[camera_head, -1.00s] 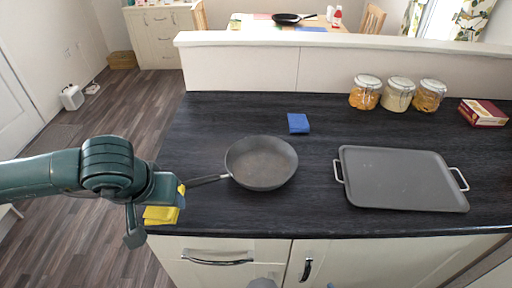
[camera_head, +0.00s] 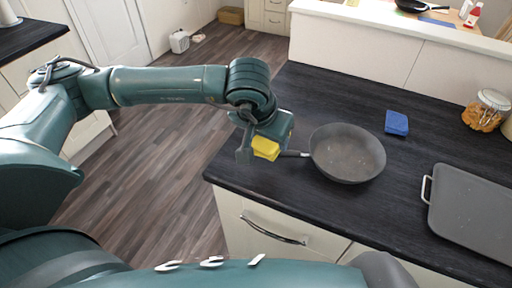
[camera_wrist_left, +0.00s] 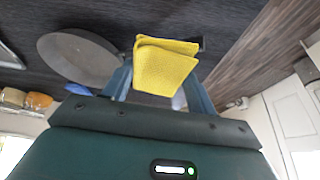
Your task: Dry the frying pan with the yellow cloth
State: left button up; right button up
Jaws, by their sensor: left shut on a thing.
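The grey frying pan (camera_head: 347,153) stands on the dark worktop, its handle pointing left towards my left gripper. My left gripper (camera_head: 262,143) is shut on the folded yellow cloth (camera_head: 265,148), by the end of the pan handle. The cloth hides part of the handle, and I cannot tell whether they touch. In the left wrist view, the cloth (camera_wrist_left: 165,66) sits between the two fingers, with the pan (camera_wrist_left: 80,58) behind it to the left. My right gripper is not in view.
A blue sponge or cloth (camera_head: 397,123) lies behind the pan to the right. A grey tray (camera_head: 478,210) lies right of the pan, and a glass jar (camera_head: 486,111) stands at the back. The worktop's left edge is near my left gripper. Another pan (camera_head: 412,6) is on the far table.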

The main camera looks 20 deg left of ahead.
pick_arm(q)
jog(key=w+d+m+h+b, duration=0.1)
jog(key=w+d+m+b, duration=0.2)
jog(key=w+d, duration=0.9)
jog(key=shift+w+d+g+h, duration=0.25)
jog(key=shift+d+g+h, duration=0.05)
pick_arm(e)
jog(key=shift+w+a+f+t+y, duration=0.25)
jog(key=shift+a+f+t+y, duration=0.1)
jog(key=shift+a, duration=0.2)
pick_arm(q)
jog(key=shift+r, duration=0.1)
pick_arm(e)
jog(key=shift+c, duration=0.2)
